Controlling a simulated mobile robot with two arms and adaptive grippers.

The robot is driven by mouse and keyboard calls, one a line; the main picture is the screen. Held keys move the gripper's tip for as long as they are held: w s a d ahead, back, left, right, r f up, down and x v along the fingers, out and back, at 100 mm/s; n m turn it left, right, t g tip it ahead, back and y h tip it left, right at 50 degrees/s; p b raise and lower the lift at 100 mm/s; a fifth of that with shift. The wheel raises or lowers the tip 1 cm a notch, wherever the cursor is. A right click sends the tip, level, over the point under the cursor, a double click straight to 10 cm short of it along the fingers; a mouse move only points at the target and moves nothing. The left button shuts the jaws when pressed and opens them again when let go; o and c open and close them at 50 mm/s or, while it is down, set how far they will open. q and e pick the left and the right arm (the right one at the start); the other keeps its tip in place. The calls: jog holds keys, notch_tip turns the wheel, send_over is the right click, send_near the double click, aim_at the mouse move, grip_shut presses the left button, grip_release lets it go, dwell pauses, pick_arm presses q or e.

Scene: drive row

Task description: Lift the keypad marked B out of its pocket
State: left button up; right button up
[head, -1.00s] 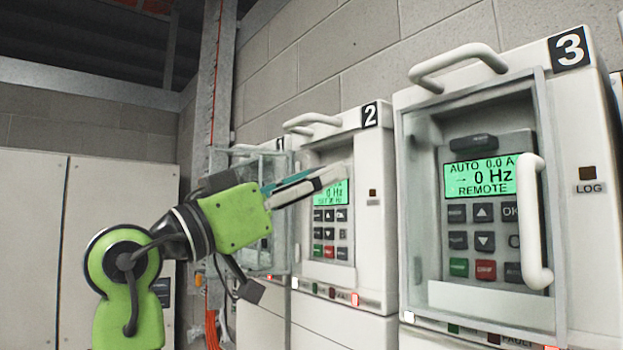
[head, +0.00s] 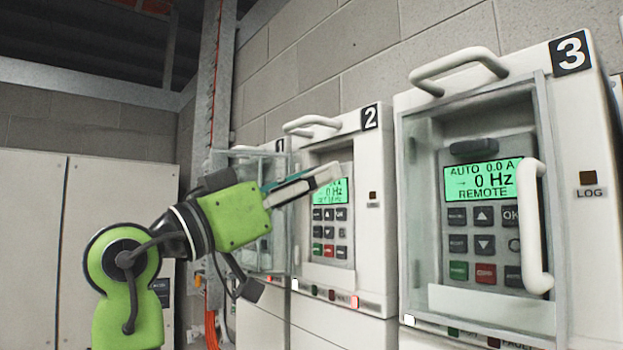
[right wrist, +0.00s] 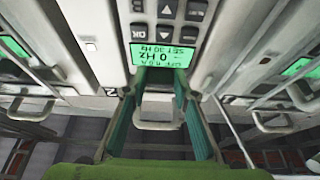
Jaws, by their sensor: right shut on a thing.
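The keypad (head: 331,232) in drive 2 has a green screen and rows of dark, green and red keys. My left gripper is not in view.
A clear door (head: 262,225) stands open left of drive 2. Drive 3 (head: 585,130) has a closed clear door with a white handle (head: 534,225) and a similar keypad behind it. A handle (head: 311,124) sits on top of drive 2. Pale cabinets (head: 100,220) stand at left.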

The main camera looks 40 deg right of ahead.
notch_tip(320, 180, up, 2)
jog(key=shift+r+p, duration=0.25)
jog(key=shift+p, duration=0.5)
dwell(0.5)
jog(key=w+a, duration=0.1)
jog(key=a, duration=0.9)
jog(key=shift+p, duration=0.4)
jog(key=shift+d, duration=0.1)
